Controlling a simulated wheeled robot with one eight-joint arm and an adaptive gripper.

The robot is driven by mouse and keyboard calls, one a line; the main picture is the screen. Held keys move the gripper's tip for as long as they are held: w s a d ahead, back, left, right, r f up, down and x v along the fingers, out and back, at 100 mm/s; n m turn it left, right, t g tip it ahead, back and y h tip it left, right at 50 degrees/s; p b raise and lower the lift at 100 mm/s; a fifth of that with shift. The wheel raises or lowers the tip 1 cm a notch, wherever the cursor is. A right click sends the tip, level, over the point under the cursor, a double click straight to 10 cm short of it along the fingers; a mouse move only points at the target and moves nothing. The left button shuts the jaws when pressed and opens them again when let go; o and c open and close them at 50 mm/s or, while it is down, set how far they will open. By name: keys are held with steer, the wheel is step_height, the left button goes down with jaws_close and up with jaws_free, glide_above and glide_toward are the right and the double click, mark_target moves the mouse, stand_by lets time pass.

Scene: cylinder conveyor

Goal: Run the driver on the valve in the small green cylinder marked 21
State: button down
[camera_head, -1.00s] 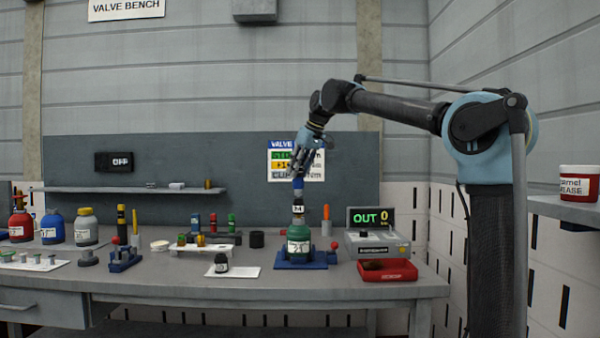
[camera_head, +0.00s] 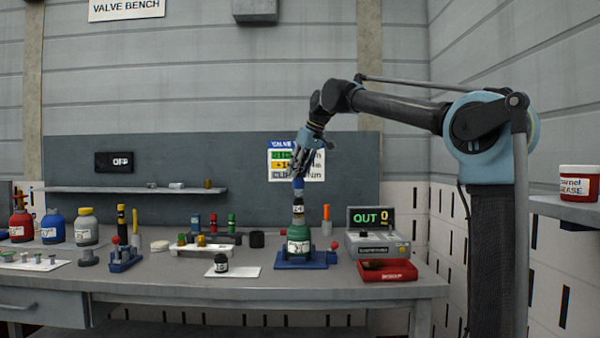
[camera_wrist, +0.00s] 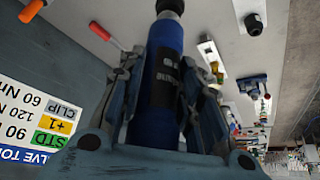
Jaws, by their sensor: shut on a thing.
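My gripper (camera_head: 299,166) is shut on a blue driver (camera_head: 298,183), which hangs upright, its dark end pointing down. The driver also shows between the fingers in the wrist view (camera_wrist: 163,80). Below it the small green cylinder (camera_head: 298,238) stands in a blue holder (camera_head: 318,260), with a white label whose number is too small to read surely.
A grey box with a display reading OUT 0 (camera_head: 369,218) and a red tray (camera_head: 386,270) stand right of the holder. Red, blue and grey cylinders stand at the far left.

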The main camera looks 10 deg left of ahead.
steer(key=shift+f, duration=1.2)
stand_by(4.3)
steer(key=shift+r, duration=0.3)
stand_by(0.4)
steer(key=shift+r, duration=2.95)
